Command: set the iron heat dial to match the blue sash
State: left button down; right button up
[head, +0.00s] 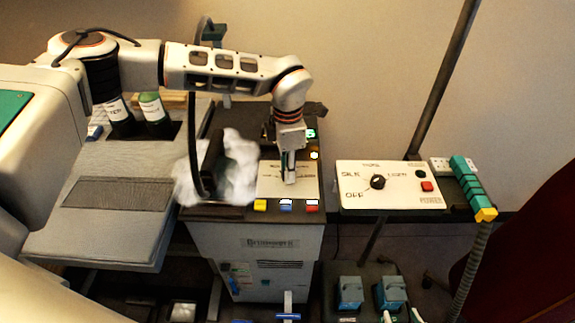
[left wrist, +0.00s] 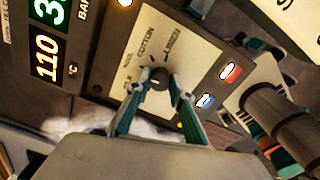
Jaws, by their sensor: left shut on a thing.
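The heat dial (left wrist: 157,78) is a dark round knob on a pale panel (left wrist: 185,45) in the left wrist view. Printed words ring it; COTTON and LINEN can be made out, the others are blurred. My left gripper (left wrist: 158,88) is shut on the dial, one teal finger on each side. In the head view my left gripper (head: 290,178) reaches down onto the pale panel (head: 268,187) on top of the station and hides the dial. I cannot pick out a blue sash in either view. My right gripper is not in view.
A white control box (head: 350,195) with a black knob (head: 378,182) stands to the right. Yellow, blue and red buttons line the station's front edge. A display (left wrist: 46,58) reads 110. A padded ironing board (head: 100,215) lies left, with white cloth (head: 240,165) beside the panel.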

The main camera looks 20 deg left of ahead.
pick_arm(q)
jog(key=m+p, duration=0.1)
jog(key=m, duration=0.3)
jog(key=shift+m, duration=0.3)
jog(key=m+p, duration=0.1)
jog(key=m, duration=0.3)
jog(key=shift+p, duration=0.3)
jog(key=shift+m, duration=0.3)
jog(key=c, duration=1.9)
grip_release()
jog(key=shift+o, duration=0.6)
notch_tip(320, 180, up, 12)
